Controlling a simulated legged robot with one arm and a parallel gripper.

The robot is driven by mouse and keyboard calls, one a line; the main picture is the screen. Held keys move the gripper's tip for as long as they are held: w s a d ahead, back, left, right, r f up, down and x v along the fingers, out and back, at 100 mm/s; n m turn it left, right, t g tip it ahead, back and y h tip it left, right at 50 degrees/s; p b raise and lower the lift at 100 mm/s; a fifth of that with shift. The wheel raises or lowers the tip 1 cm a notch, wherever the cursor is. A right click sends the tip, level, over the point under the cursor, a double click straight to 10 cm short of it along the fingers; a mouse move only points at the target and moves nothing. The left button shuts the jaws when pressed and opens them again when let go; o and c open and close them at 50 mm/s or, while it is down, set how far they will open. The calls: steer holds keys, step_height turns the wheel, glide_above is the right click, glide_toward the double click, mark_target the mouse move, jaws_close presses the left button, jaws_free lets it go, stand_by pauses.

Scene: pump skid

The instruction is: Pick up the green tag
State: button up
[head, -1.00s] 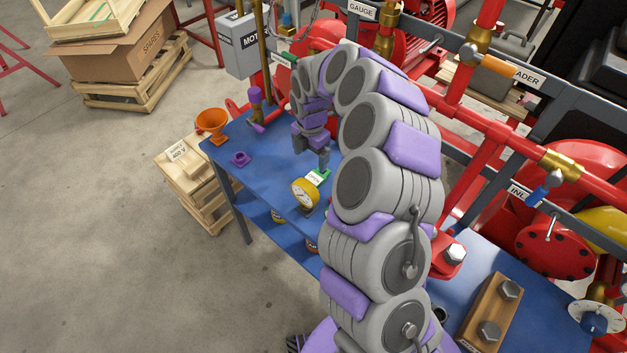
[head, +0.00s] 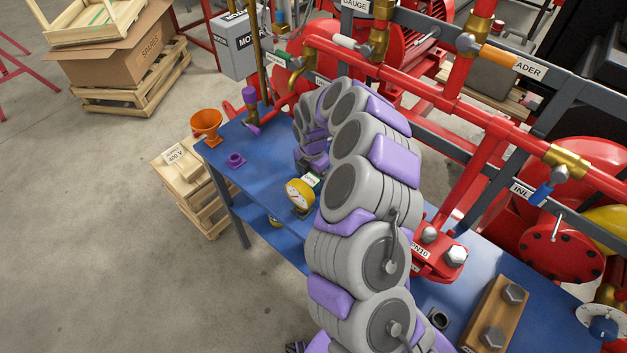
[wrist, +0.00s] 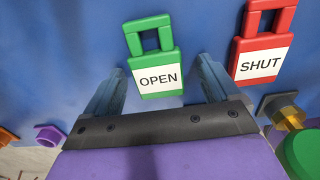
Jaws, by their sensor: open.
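The green tag (wrist: 157,80), marked OPEN, lies on the blue bench in the wrist view, its loop pointing away from me. My gripper (wrist: 160,85) is open, with one finger on each side of the tag's lower part. I cannot tell how far above the bench the fingertips are.
A red tag marked SHUT (wrist: 262,55) lies right of the green one. The yellow gauge (head: 299,194), an orange funnel (head: 206,122) and a purple fitting (head: 235,160) are on the blue bench (head: 218,150). Red pipes (head: 400,75) run behind my arm.

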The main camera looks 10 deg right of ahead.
steer(key=shift+a, duration=0.6)
steer(key=c, duration=0.5)
steer(key=shift+d, duration=0.4)
steer(key=c, duration=0.6)
steer(key=shift+a, duration=0.1)
steer(key=shift+c, duration=0.2)
